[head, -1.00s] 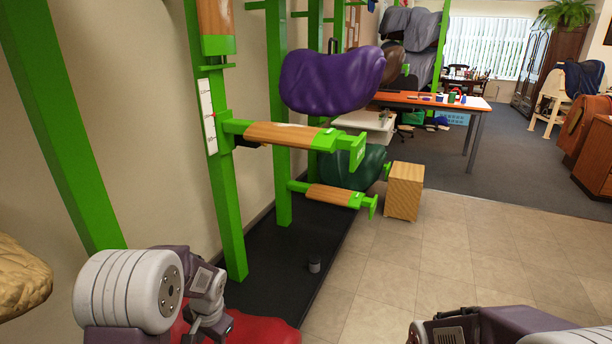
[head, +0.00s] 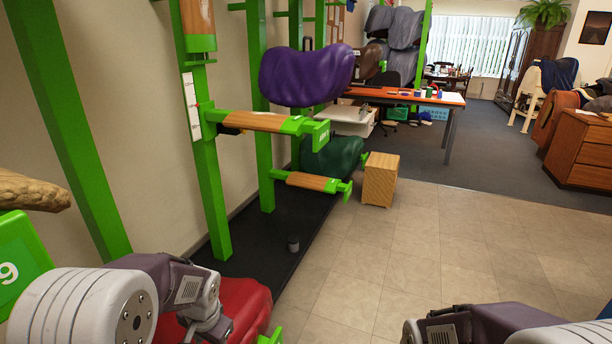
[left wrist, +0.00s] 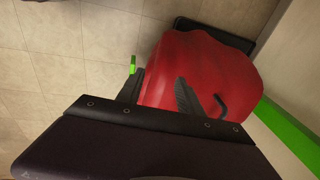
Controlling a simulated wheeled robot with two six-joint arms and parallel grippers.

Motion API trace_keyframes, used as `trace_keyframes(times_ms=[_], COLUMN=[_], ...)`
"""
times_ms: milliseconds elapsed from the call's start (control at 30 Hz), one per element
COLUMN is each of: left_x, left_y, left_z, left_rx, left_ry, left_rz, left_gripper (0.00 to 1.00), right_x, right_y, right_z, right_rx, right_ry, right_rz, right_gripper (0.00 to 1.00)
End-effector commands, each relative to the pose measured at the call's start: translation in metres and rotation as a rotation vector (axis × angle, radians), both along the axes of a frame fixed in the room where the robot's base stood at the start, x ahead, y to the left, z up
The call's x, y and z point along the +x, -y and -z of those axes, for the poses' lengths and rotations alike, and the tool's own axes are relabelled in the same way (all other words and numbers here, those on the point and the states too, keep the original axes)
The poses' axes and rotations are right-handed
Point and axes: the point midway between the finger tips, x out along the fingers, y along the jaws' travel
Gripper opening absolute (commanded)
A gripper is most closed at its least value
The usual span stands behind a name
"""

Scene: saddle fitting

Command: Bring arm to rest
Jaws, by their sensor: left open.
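My left arm (head: 195,290) comes in at the lower left of the head view, bent, beside the rack. Its gripper is hidden in that view. In the left wrist view my left gripper (left wrist: 160,88) has its dark fingers apart, with a red saddle (left wrist: 225,75) behind and below them. I see nothing held between the fingers. The red saddle also shows in the head view (head: 245,305), partly behind my left arm. My right arm (head: 460,325) shows only its upper links at the bottom right. My right gripper is out of view.
A green rack post (head: 207,190) carries an empty wooden-topped bar (head: 262,121); another empty bar (head: 308,181) is lower. A purple saddle (head: 305,75) and dark green saddle (head: 333,155) hang beyond. A wooden box (head: 380,180) stands on the tiles. Floor at right is free.

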Motion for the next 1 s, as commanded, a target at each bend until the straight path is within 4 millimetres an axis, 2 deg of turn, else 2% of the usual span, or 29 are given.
trace_keyframes(times_ms=[100,233,367,400,667,900,1000], left_x=[-0.030,-0.073,-0.121,-0.115,-0.113,-0.112,-0.112], left_y=[0.016,0.033,0.048,0.048,0.047,0.047,0.046], left_z=[-0.008,-0.006,0.013,-0.011,-0.102,-0.212,-0.240], left_rx=[-0.050,-0.122,-0.200,-0.208,-0.205,-0.203,-0.203], left_ry=[0.010,0.004,-0.050,-0.033,-0.033,-0.033,-0.034], left_rz=[-0.057,-0.170,-0.380,-0.407,-0.397,-0.395,-0.396], left_gripper=[0.43,0.43,0.43,0.43,0.43,0.43,0.43], right_x=[0.000,0.000,0.000,-0.001,0.000,0.001,0.001], right_y=[0.000,0.000,0.000,0.000,0.000,-0.001,-0.001], right_z=[0.000,0.000,0.000,-0.021,-0.113,-0.222,-0.251], right_rx=[0.000,0.000,0.000,0.000,0.000,0.000,0.000], right_ry=[0.000,0.000,0.000,-0.002,0.000,0.000,0.000], right_rz=[0.000,0.000,0.000,0.000,0.000,0.000,0.000], right_gripper=[0.40,0.40,0.40,0.40,0.40,0.40,0.40])
